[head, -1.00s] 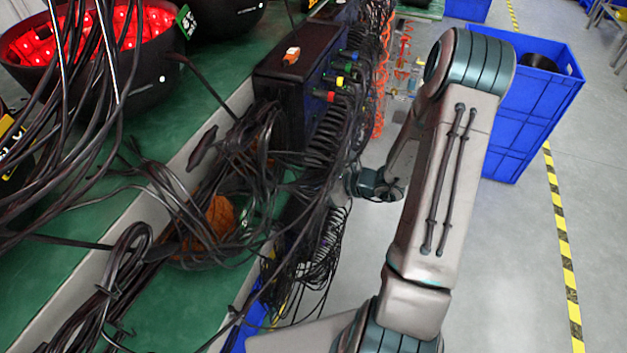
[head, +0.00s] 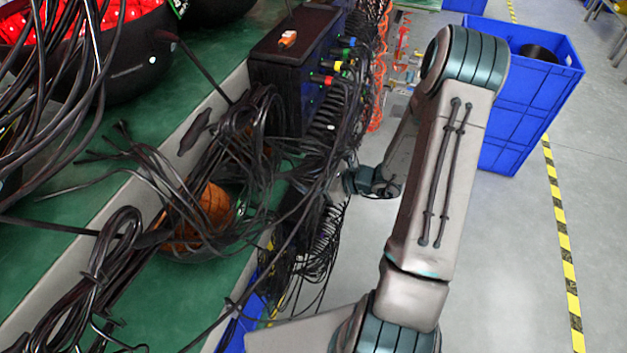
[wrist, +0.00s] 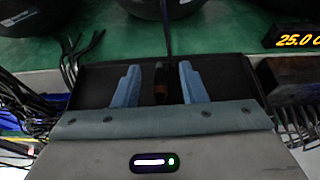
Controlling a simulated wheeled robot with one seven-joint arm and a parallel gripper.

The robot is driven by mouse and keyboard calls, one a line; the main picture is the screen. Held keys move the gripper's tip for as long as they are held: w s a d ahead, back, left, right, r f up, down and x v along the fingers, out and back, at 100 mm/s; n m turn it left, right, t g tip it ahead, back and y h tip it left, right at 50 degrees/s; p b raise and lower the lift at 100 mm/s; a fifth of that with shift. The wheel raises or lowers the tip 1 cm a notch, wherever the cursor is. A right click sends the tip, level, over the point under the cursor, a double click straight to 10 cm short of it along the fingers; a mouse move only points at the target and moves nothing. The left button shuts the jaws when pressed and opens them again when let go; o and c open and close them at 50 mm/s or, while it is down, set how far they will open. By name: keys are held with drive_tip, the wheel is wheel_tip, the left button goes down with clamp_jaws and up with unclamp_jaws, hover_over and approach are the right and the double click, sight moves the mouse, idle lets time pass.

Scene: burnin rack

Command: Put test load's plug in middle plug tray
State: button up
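A black box (head: 290,75) with coloured connectors on its right side stands at the bench edge in the head view. A small orange and white piece (head: 288,39) lies on its top. I cannot tell which part is the test load's plug, and I cannot pick out the middle plug tray. In the wrist view my gripper (wrist: 160,84) is open, its two blue-grey fingers apart over a dark box top (wrist: 225,75). A narrow dark brown piece (wrist: 161,86) shows between the fingers, not touching them.
Black cables (head: 225,140) hang in tangles along the green bench (head: 205,60). Dark round housings, one lit red (head: 100,35), stand at the back left. A blue crate (head: 530,90) stands on the floor to the right. An orange display (wrist: 297,40) shows in the wrist view.

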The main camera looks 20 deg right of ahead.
drive_tip(key=b+v, duration=0.1)
drive_tip(key=v, duration=1.2)
drive_tip(key=shift+s+d, duration=0.25)
drive_tip(key=shift+d, duration=0.05)
drive_tip(key=shift+a+r, duration=0.1)
drive_tip(key=shift+r, duration=0.05)
drive_tip(key=s+a+r+n+g+h, duration=0.3)
drive_tip(key=s+a+r+n+g, duration=0.4)
drive_tip(key=a+n, duration=0.45)
drive_tip(key=s+r+n+t+h, duration=0.2)
drive_tip(key=s+r+n+h, duration=0.4)
drive_tip(key=n, duration=0.7)
drive_tip(key=shift+s+d+r+h, duration=0.15)
drive_tip(key=shift+d+r+h, duration=0.15)
drive_tip(key=shift+r+h, duration=0.65)
drive_tip(key=shift+n, duration=0.25)
